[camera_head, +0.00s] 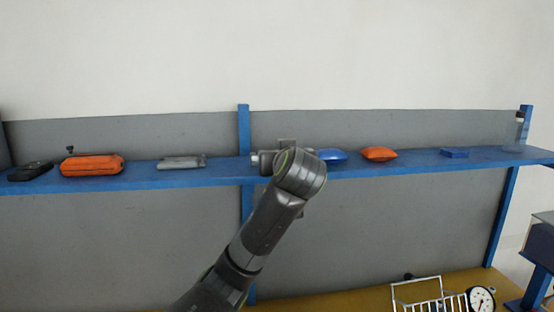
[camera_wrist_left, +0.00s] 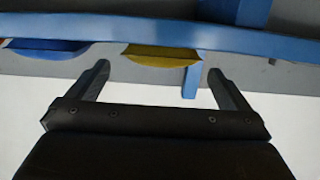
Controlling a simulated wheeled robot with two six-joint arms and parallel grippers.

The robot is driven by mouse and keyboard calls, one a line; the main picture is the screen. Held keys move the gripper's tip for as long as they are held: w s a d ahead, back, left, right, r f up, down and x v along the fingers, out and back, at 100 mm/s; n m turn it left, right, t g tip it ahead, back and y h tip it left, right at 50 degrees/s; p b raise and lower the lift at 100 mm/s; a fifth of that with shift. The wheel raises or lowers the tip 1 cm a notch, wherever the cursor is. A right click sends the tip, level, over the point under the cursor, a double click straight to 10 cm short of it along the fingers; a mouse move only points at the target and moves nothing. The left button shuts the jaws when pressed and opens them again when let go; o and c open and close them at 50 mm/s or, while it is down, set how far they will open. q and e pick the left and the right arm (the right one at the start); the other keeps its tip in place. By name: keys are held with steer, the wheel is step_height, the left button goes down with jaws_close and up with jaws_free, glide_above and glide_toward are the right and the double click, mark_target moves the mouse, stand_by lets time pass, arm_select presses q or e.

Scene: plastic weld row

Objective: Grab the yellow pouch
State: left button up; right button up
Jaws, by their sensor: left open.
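The yellow pouch (camera_wrist_left: 162,56) shows in the left wrist view at the shelf's edge, between and just beyond my fingertips. In the head view it cannot be seen; my left arm covers that stretch of shelf. My left gripper (camera_wrist_left: 158,70) is open and empty, its two fingers spread wider than the pouch. In the head view the left gripper (camera_head: 287,144) is mostly hidden behind its own wrist, at shelf height near the middle post. Contact with the pouch cannot be made out. My right gripper is not in view.
The blue shelf (camera_head: 215,176) also holds a blue pouch (camera_head: 333,155), an orange pouch (camera_head: 379,153), a blue block (camera_head: 454,153), a grey item (camera_head: 181,162), an orange case (camera_head: 91,165) and a bottle (camera_head: 519,130). Below are a wire rack (camera_head: 418,292) and a dial gauge (camera_head: 481,299).

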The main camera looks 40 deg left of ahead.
arm_select(q)
steer(key=x, duration=0.2)
steer(key=shift+w+a+p, duration=0.15)
steer(key=shift+a+p, duration=0.15)
steer(key=shift+a, duration=0.05)
steer(key=shift+w+a+p, duration=0.15)
steer(key=shift+w+p, duration=0.05)
steer(key=shift+p, duration=0.1)
steer(key=p+x, duration=0.2)
steer(key=x, duration=0.2)
steer(key=shift+r, duration=0.1)
steer(key=shift+w+a, duration=0.15)
steer(key=shift+a, duration=0.1)
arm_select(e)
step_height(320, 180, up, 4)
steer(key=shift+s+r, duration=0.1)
arm_select(q)
steer(key=shift+d, duration=0.1)
steer(key=shift+c, duration=0.4)
steer(key=c, duration=0.8)
